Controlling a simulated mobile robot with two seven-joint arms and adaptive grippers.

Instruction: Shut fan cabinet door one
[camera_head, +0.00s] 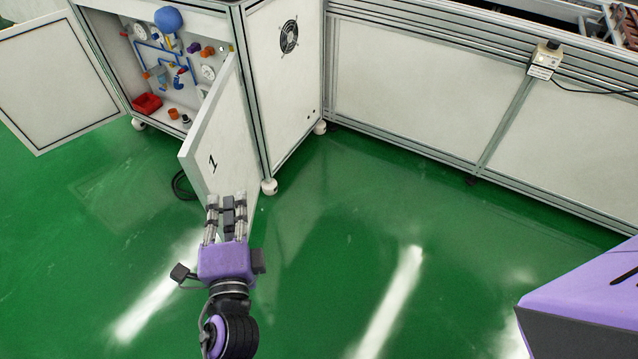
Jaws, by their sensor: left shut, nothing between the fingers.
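Fan cabinet door one (232,138) is a white panel marked with a black "1". It stands open, swung out from the right front post of the fan cabinet (264,85), with its free edge toward me. My left gripper (227,200) is shut and empty, in front of the lower part of the door, and overlaps it in the picture. I cannot tell whether the fingers touch the door. My right gripper is out of view.
Another cabinet door (55,85) stands open at the left. Inside are blue pipes, gauges and a red bin (147,104). A fan grille (289,37) is on the side panel. A black cable (181,186) lies by the door. A long white-panelled conveyor frame (420,85) runs right. Green floor (340,250) is clear.

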